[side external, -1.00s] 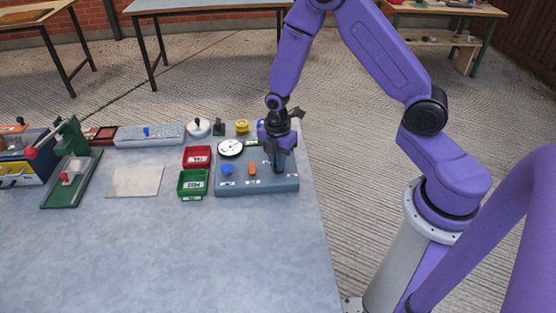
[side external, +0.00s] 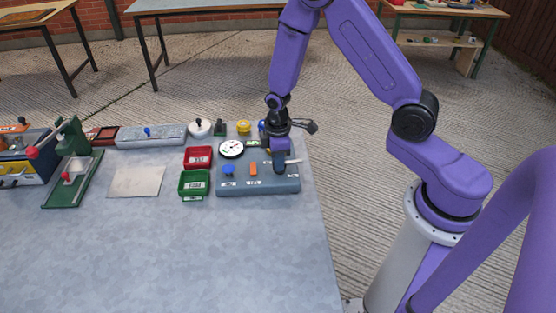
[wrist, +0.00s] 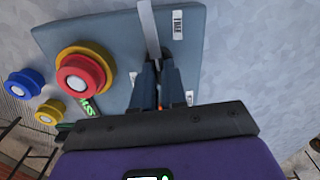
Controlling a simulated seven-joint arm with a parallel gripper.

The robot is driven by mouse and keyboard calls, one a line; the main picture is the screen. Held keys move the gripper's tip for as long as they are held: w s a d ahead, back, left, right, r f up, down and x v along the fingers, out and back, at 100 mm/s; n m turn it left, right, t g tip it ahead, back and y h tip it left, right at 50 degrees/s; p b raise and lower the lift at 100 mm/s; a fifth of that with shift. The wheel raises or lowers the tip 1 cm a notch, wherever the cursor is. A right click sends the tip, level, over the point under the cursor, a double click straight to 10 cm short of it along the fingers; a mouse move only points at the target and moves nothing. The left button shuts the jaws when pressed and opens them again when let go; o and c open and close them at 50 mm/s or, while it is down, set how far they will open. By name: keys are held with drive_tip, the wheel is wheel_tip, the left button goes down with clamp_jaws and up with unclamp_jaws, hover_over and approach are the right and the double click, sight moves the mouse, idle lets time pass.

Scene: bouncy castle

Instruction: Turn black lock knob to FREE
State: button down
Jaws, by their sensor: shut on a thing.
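The grey-blue panel box (side external: 258,187) sits near the right edge of the table and also fills the upper wrist view (wrist: 115,25). My gripper (side external: 279,169) points down onto its right part. In the wrist view, my gripper's fingers (wrist: 158,68) are shut on the black lock knob, whose body they hide. A pale grey bar (wrist: 149,28) sticks out from between the fingers, and its end also shows right of the gripper in the side view (side external: 293,161). A white label (wrist: 178,25) that seems to read FREE lies just right of the bar. A second label is partly hidden by a finger.
The front of the table is clear.

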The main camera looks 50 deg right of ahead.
drive_tip(key=shift+d+m, duration=0.1)
drive_tip(key=shift+m, duration=0.5)
drive_tip(key=c, duration=1.2)
unclamp_jaws()
wheel_tip(320, 180, up, 18)
drive_tip(key=shift+f, duration=0.25)
drive_tip(key=shift+s, duration=0.1)
